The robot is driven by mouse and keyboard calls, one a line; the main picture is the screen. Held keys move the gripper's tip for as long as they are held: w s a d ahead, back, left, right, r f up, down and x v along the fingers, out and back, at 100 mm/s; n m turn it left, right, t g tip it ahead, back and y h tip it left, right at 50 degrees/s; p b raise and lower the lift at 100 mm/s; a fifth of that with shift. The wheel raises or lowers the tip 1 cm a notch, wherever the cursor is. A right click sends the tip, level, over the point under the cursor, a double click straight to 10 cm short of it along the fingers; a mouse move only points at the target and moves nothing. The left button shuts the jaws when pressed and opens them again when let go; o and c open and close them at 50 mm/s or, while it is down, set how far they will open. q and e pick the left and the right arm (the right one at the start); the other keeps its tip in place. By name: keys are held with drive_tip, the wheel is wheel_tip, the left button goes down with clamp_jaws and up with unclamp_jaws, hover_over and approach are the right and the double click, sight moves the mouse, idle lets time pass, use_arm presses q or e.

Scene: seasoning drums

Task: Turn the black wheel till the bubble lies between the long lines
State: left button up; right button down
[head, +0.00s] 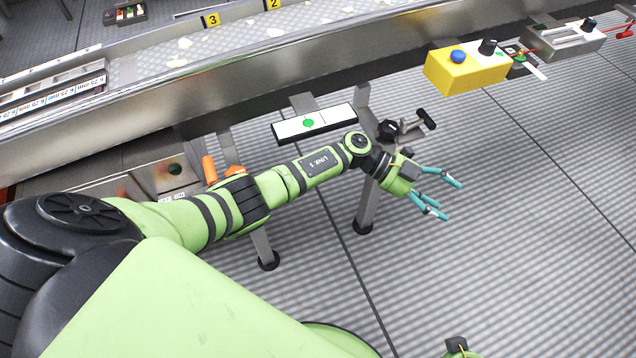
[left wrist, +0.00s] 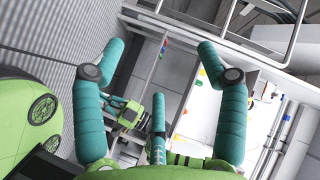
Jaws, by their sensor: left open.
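The level (head: 290,128) is a white plate with dark ends and a green bubble near its middle, on the frame's front; its lines are too small to read. A dark round knob (head: 388,130), likely the black wheel, sits right of it, with a black T-shaped handle (head: 426,120) beside it. My left gripper (head: 450,201) is open and empty, below and right of the knob and apart from it, fingers pointing right. Its teal fingers spread wide in the left wrist view (left wrist: 165,75), where I cannot make out the wheel.
A steel conveyor edge (head: 250,90) runs above the level. A yellow box (head: 467,70) with a blue button and black knob hangs at the upper right, near a grey control box (head: 562,41). Metal legs (head: 368,205) stand near my forearm. The ridged floor at right is clear.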

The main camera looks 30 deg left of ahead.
use_arm(q)
drive_tip(key=s+a+f+n+t+y+p, duration=0.1)
drive_tip(key=a+f+n+t+y+p, duration=0.4)
drive_tip(key=a+f+n+t, duration=0.65)
drive_tip(key=s+a+f+n+g+y+p, duration=0.2)
drive_tip(key=s+a+f+n+y, duration=0.1)
drive_tip(key=s, duration=0.4)
drive_tip(key=s+a+f+n+g+y+p, duration=0.2)
drive_tip(key=s+a+f+n+y, duration=0.2)
drive_tip(key=s+f, duration=0.3)
drive_tip(key=shift+s+a+f+n+g, duration=0.4)
drive_tip(key=shift+s+a+n, duration=0.15)
drive_tip(key=shift+a+n, duration=0.3)
